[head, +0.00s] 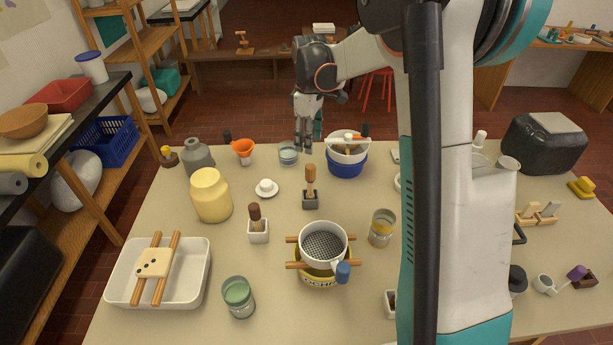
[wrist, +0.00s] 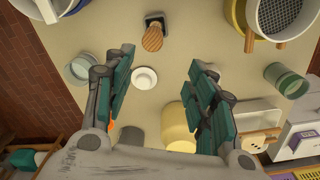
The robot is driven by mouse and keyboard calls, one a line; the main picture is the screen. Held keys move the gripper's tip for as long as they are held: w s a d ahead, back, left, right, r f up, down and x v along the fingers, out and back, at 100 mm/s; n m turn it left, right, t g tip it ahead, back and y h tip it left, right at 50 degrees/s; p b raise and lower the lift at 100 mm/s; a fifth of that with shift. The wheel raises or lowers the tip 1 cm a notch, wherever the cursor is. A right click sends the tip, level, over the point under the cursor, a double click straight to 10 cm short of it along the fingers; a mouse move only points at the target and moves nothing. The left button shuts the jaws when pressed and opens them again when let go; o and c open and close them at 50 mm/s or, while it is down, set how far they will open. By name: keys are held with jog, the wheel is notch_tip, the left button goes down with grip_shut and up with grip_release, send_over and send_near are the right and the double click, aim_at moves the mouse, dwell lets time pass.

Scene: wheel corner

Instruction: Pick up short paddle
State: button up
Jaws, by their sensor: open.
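A short wooden paddle-like tool (head: 311,182) stands upright in a small grey holder (head: 311,201) near the middle of the table. It also shows in the wrist view (wrist: 153,39), seen from above, beyond my fingertips. A dark-handled tool (head: 255,214) stands in a white holder (head: 258,232) nearer the front. I cannot tell for certain which one is the short paddle. My gripper (head: 308,144) is above the back of the table, pointing down, behind the wooden tool and apart from it. In the wrist view, its fingers (wrist: 160,72) are spread and empty.
A white lidded dish (head: 266,188), a glass jar (head: 288,153) and a blue bowl (head: 347,168) stand near my gripper. A yellow jar (head: 211,196) is to the left. A sieve (head: 323,246) sits over a yellow bowl in front. My arm hides part of the right side.

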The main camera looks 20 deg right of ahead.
aim_at(311, 166)
jog(key=f, duration=0.3)
jog(key=f+b, duration=0.1)
jog(key=f, duration=0.5)
jog(key=shift+w+d+f+b, duration=0.15)
jog(key=shift+w+d+b, duration=0.2)
jog(key=shift+w+d+f+b, duration=0.15)
jog(key=shift+f+b, duration=0.3)
jog(key=shift+f, duration=0.9)
jog(key=shift+w+d+f+b, duration=0.15)
jog(key=shift+f+b, duration=0.25)
jog(key=shift+f, duration=0.9)
jog(key=shift+s, duration=0.1)
jog(key=c, duration=1.1)
